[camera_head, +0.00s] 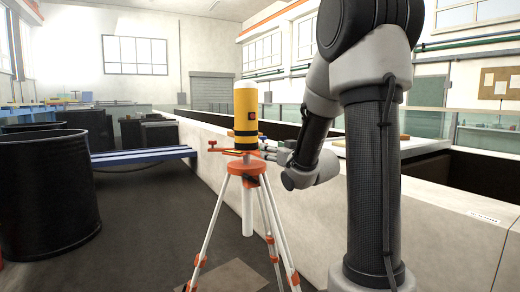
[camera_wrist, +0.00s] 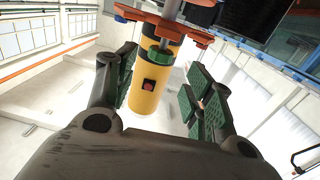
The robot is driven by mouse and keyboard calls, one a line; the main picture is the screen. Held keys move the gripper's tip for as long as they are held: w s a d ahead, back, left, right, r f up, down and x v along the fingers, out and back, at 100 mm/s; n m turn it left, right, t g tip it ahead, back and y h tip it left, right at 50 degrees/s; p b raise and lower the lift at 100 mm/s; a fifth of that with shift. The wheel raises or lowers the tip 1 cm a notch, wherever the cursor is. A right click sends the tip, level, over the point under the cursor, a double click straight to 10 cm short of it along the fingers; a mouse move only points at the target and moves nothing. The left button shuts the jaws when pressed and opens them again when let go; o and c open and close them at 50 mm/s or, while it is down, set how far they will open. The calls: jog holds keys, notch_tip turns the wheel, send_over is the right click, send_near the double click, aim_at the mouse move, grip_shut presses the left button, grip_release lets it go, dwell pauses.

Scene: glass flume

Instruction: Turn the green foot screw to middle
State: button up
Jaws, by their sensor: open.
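The green foot screw (camera_wrist: 160,56) shows in the wrist view under an orange arm of the tripod-mounted instrument, in front of its yellow cylinder (camera_wrist: 147,92). My gripper (camera_wrist: 162,75) is open, with one green-padded finger left of the screw and the other right of it. Neither finger appears to touch the screw. In the head view the yellow cylinder (camera_head: 246,112) stands upright on the orange tripod head (camera_head: 244,167), and my gripper (camera_head: 276,152) reaches it from the right. The green screw cannot be made out there.
The tripod legs (camera_head: 208,233) spread on the floor beside a long pale wall (camera_head: 205,142). A large black barrel (camera_head: 45,190) stands at the left, and blue beams (camera_head: 143,155) lie behind the tripod.

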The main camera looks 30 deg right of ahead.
jog(key=w, duration=0.7)
jog(key=shift+w, duration=0.25)
jog(key=shift+d, duration=0.1)
jog(key=shift+c, duration=0.3)
jog(key=c, duration=1)
